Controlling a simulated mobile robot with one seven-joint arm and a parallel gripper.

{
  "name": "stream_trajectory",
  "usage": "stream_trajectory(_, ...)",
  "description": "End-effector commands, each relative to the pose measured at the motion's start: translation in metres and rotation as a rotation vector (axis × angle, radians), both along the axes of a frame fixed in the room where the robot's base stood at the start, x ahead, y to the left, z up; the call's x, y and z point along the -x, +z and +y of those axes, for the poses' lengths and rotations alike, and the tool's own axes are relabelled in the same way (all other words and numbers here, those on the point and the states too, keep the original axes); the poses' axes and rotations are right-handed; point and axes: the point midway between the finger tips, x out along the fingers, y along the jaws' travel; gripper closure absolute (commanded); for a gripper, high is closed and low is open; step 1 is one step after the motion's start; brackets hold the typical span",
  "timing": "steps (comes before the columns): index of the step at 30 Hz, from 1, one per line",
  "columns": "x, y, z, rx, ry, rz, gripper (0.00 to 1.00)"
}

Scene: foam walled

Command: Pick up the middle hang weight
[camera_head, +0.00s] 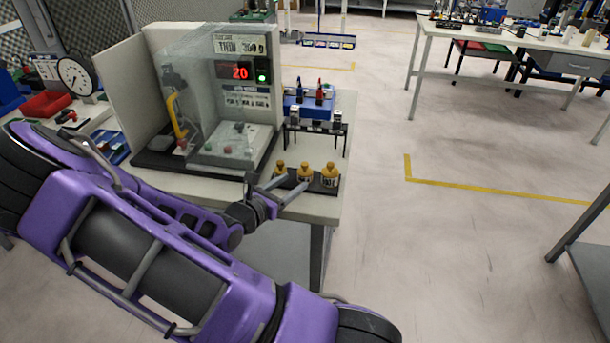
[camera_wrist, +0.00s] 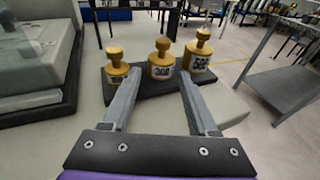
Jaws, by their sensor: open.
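Three brass hang weights stand upright in a row on a dark tray (camera_head: 317,188) at the table's near right corner. The middle weight (camera_head: 304,173) has a white label and a knob on top; it also shows in the wrist view (camera_wrist: 161,62). The smaller weight (camera_wrist: 116,67) is to its left and the larger weight (camera_wrist: 197,52) to its right. My gripper (camera_head: 287,184) is open and empty. In the wrist view, its two fingers (camera_wrist: 158,85) point toward the middle weight, one on each side of the line to it. I cannot tell whether they touch anything.
A clear-walled machine (camera_head: 225,110) with a red "20" display stands left of the weights. Behind them is a small black rack (camera_head: 316,130) and a blue box (camera_head: 308,103) with tools. The pale tabletop (camera_head: 335,150) has little free room; open floor lies to the right.

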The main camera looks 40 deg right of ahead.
Motion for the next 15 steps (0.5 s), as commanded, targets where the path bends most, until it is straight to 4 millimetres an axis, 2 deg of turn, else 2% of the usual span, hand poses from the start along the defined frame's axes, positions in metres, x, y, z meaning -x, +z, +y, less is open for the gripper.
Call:
stream_trajectory(8,-0.006,-0.003,-0.021,0.001,-0.001,0.000,0.40)
stream_trajectory(15,-0.015,-0.007,-0.055,0.000,-0.002,0.000,0.40)
